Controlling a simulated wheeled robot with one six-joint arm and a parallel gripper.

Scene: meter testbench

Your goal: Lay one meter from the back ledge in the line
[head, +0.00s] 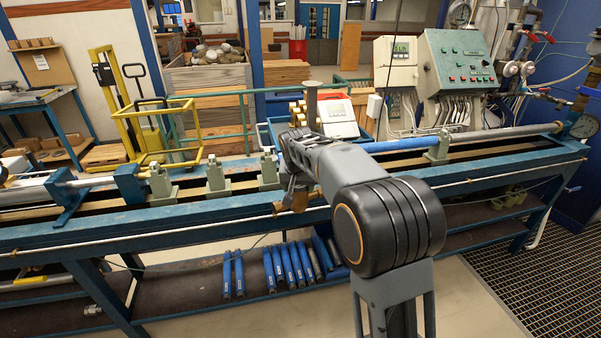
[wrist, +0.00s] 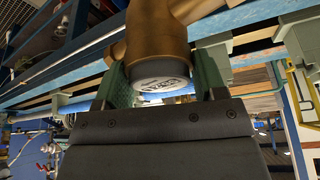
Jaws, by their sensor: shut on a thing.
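In the wrist view a brass meter (wrist: 158,35) with a round, pale, lettered face fills the top middle. My gripper (wrist: 160,84) is shut on it, one greenish finger on each side. In the head view my gripper (head: 290,190) is at the front side of the test bench (head: 250,219), and a bit of brass (head: 299,201) shows at it. My arm hides most of the meter there. The line on the bench has a blue pipe (head: 400,145) at right and a blue clamp block (head: 128,184) at left. Whether the meter touches anything is unclear.
Green supports (head: 215,175) stand on the bench left of my arm. Another green support (head: 438,148) is under the right pipe. Several brass pieces (head: 297,112) stand behind the bench near a white-and-red box (head: 338,118). Blue bars (head: 283,265) lie on the lower shelf.

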